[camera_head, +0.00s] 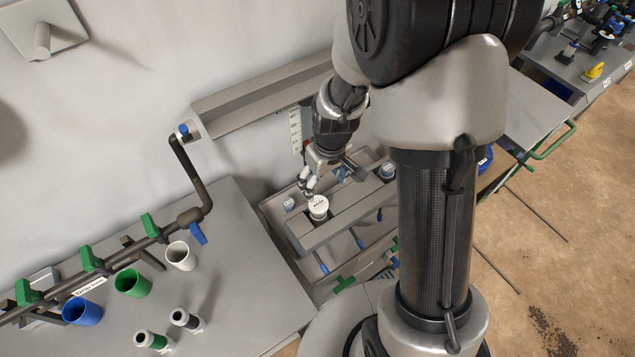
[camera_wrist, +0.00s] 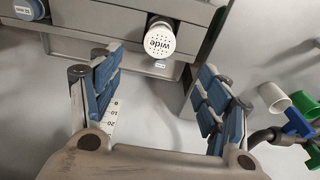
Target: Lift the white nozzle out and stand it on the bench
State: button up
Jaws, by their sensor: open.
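The white nozzle (camera_head: 319,207) has a round, perforated face and sits in a grey holder (camera_head: 340,222) by the wall. In the wrist view the nozzle (camera_wrist: 160,42) shows lettering that reads "wide", upside down. My gripper (camera_head: 309,180) is close above and beside the nozzle in the head view. In the wrist view my gripper (camera_wrist: 158,78) is open and empty, its blue-padded fingers spread wide, with the nozzle beyond them near the top centre. The nozzle's lower part is hidden in the holder. The grey bench (camera_head: 235,235) is to the left of the holder.
The bench's right part is clear.

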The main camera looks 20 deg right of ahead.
aim_at(319, 204)
jog(key=f+b, duration=0.1)
jog(key=f, duration=0.4)
jog(key=w+f+b, duration=0.1)
jog(key=f, duration=0.4)
jog(key=w+f+b, duration=0.1)
jog(key=f, duration=0.5)
jog(key=shift+a+b, duration=0.3)
jog(key=shift+b, duration=0.1)
jog(key=shift+s, duration=0.1)
jog(key=shift+c, duration=0.5)
jog(key=c, duration=1.2)
jog(key=shift+r, duration=0.25)
jog(key=shift+r+p, duration=2.15)
jog(key=shift+r, duration=0.65)
jog(key=shift+r+p, duration=0.85)
jog(key=shift+r, duration=0.65)
